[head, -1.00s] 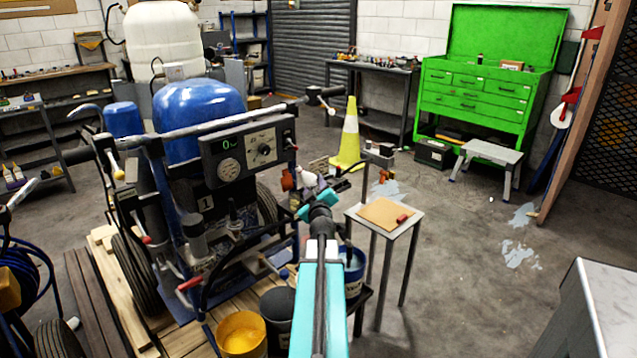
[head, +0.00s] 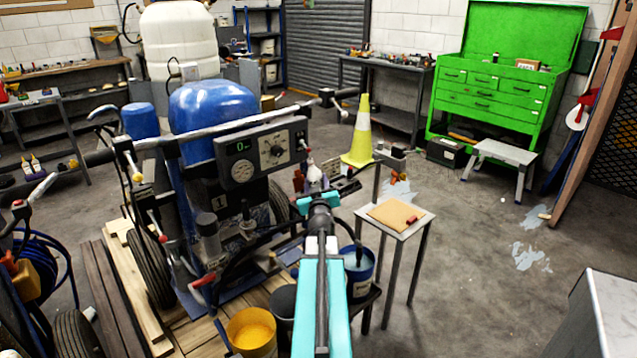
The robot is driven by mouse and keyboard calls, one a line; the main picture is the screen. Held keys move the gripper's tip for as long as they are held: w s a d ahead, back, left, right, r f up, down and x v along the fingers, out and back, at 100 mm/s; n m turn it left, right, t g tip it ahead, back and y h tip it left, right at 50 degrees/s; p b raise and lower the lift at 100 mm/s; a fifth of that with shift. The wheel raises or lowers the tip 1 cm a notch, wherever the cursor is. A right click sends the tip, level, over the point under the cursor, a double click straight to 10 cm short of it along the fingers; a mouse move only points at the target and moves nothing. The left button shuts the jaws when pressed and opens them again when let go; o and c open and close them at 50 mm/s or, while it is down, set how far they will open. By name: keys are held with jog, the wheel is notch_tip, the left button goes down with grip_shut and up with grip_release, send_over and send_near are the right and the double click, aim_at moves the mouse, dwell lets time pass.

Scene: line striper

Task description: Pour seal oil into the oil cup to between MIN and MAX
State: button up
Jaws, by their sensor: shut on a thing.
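My gripper (head: 333,188) is beyond the end of my turquoise arm, beside the right side of the striper. My wrist hides most of its fingers. A small white bottle (head: 309,164) with a narrow tip shows just beyond it, roughly upright; it appears to be the held thing, though the grip itself is hidden. I cannot read a label on it. The line striper (head: 262,155) stands left of my arm, with a blue tank and a gauge panel. I cannot make out the oil cup or its MIN and MAX marks.
A small side table (head: 375,210) with a tan sheet stands right of my arm. A blue bucket (head: 360,275) and a yellow paint bucket (head: 252,335) are below. A cone (head: 361,140) stands behind. The floor at right is mostly clear.

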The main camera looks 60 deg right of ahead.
aim_at(317, 177)
notch_tip(317, 177, up, 3)
jog(key=m+p, duration=0.2)
jog(key=p, duration=0.3)
jog(key=shift+m, duration=0.4)
dwell(0.3)
jog(key=shift+s, duration=0.15)
